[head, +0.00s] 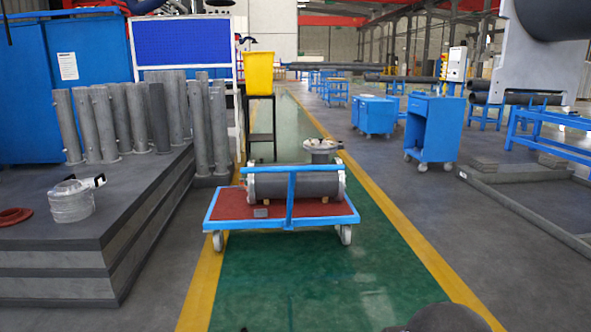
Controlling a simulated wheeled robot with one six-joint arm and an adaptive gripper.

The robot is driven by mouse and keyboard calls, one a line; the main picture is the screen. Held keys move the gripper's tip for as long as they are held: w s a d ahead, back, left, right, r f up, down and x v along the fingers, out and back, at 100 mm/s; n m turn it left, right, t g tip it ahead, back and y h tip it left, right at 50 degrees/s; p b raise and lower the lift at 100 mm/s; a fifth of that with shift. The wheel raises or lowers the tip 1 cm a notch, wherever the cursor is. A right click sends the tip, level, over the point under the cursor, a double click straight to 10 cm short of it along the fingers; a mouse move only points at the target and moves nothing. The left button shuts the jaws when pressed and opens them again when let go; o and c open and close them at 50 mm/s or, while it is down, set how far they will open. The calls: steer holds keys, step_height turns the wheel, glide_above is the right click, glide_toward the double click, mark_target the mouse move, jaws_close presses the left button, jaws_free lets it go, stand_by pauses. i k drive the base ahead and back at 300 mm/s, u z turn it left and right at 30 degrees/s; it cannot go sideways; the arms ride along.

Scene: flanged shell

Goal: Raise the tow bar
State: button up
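A low cart (228,207) with a blue frame and a red-brown deck stands on the green lane ahead. A blue T-shaped bar, which looks like the tow bar (290,199), rises from the middle of its near edge. Its crosspiece runs level in front of the upper part of the load. I cannot tell how far the bar leans. My gripper is not recognisable in this view.
Stacked dark slabs (60,235) with upright grey pipes (110,125) stand left. A yellow bin (259,73) on a dark stand is behind the cart. Blue cabinets (434,128) and a low frame (520,212) are right.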

mark_target(292, 171)
steer(key=z, duration=0.35)
steer(key=k, duration=0.35)
steer(key=u, duration=1.5)
steer(key=i, duration=0.7)
steer(key=z, duration=0.4)
steer(key=i, duration=0.8)
steer(key=z, duration=0.8)
